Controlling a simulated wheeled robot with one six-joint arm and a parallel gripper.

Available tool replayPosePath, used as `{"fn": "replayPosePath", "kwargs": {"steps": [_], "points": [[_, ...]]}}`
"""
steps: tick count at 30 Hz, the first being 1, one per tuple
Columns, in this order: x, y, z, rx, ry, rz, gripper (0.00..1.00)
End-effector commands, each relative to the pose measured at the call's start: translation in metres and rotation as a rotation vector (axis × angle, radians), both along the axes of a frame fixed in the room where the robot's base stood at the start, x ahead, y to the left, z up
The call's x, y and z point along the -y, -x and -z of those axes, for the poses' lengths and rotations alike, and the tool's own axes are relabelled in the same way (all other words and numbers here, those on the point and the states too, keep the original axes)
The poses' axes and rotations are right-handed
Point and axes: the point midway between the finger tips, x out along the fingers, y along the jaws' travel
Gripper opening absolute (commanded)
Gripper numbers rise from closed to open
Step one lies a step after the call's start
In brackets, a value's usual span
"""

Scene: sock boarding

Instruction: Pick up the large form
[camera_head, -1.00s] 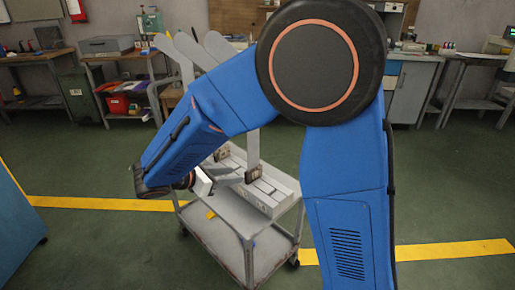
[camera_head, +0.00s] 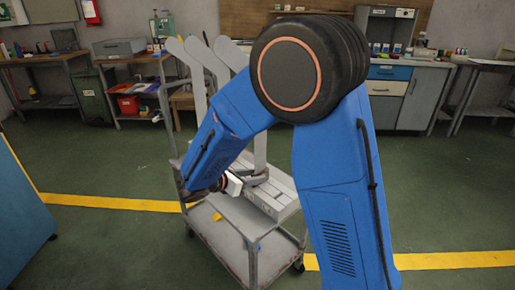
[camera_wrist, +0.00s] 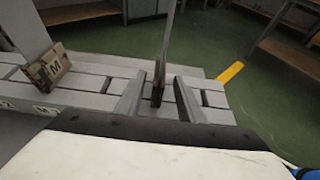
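Several flat grey forms stand upright on a trolley, leaning slightly. In the wrist view, an upright form (camera_wrist: 167,45), seen nearly edge-on with a dark brown foot, stands between my fingers. My gripper (camera_wrist: 160,97) is open, one finger on each side of this form, with gaps showing. In the head view, my gripper (camera_head: 252,179) is low at this form's base. The size mark on the form between my fingers is not readable.
The forms stand in a light grey slotted rack (camera_wrist: 90,84) on the trolley (camera_head: 222,240). A yellow strip (camera_wrist: 231,72) shows beyond the rack. Green floor is open around the trolley. A blue cabinet (camera_head: 20,215) stands at the left; benches line the back wall.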

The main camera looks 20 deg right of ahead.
Motion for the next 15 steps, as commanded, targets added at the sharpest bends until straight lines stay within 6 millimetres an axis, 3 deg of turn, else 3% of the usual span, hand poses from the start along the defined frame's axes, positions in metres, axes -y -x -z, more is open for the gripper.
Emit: {"fn": "replayPosePath", "kwargs": {"steps": [8,15], "points": [[0.011,-0.006,0.004,0.001,0.001,0.001,0.35],[0.036,-0.02,0.012,0.0,0.0,0.003,0.35]]}}
